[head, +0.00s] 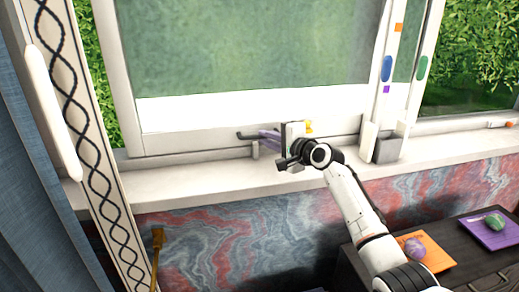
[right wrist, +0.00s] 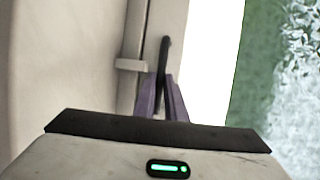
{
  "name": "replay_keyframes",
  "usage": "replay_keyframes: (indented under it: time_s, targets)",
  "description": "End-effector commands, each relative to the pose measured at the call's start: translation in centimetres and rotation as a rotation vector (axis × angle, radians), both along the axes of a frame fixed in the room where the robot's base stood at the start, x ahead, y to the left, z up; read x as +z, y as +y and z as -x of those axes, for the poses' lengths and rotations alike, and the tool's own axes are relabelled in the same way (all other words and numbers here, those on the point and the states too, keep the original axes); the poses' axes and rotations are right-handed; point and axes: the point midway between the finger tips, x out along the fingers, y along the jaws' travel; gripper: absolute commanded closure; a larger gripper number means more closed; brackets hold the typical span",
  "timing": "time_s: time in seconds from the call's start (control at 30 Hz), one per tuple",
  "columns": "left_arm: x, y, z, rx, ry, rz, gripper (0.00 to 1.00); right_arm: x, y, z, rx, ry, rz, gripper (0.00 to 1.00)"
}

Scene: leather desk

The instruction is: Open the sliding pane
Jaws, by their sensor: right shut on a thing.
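The sliding pane (head: 245,50) is a large white-framed window pane with greenish glass, above the sill. A narrow strip of vivid foliage shows between its left edge and the patterned left upright. A dark handle (head: 246,136) sits low on the pane's frame; it also shows in the right wrist view (right wrist: 164,58). My right gripper (head: 266,137) has its purple fingers (right wrist: 162,98) closed around the handle, which sticks out past the fingertips. The fingers hide part of the handle. My left gripper is not in view.
A white sill (head: 230,183) runs below the pane. A patterned upright (head: 83,130) and blue curtain (head: 25,170) stand at the left. Grey and white holders (head: 387,150) stand on the sill at right. Orange (head: 432,256) and purple (head: 490,236) trays lie on a dark surface.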

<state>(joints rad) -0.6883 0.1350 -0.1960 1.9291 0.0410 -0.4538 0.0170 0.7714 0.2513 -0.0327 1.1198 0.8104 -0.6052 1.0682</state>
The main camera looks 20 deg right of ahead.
Motion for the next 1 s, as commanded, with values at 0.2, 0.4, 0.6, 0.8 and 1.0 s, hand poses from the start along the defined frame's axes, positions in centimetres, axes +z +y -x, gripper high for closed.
replay_keyframes:
  time_s: [0.2,0.4,0.6,0.8,1.0]
  targets:
    - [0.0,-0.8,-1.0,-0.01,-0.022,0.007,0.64,0.1,-0.2,-0.3,0.04,-0.004,-0.009,1.0]
    - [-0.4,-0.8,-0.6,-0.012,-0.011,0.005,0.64,0.3,-1.8,-0.1,0.032,-0.005,-0.006,1.0]
    - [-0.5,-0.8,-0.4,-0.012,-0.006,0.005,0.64,0.4,-2.5,0.0,0.021,-0.008,-0.005,1.0]
    - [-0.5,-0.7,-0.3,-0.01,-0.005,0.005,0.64,0.5,-2.4,0.0,0.021,-0.008,-0.004,0.74]
    - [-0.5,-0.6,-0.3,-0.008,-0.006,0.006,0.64,0.3,-2.0,0.0,0.028,-0.005,-0.005,0.71]
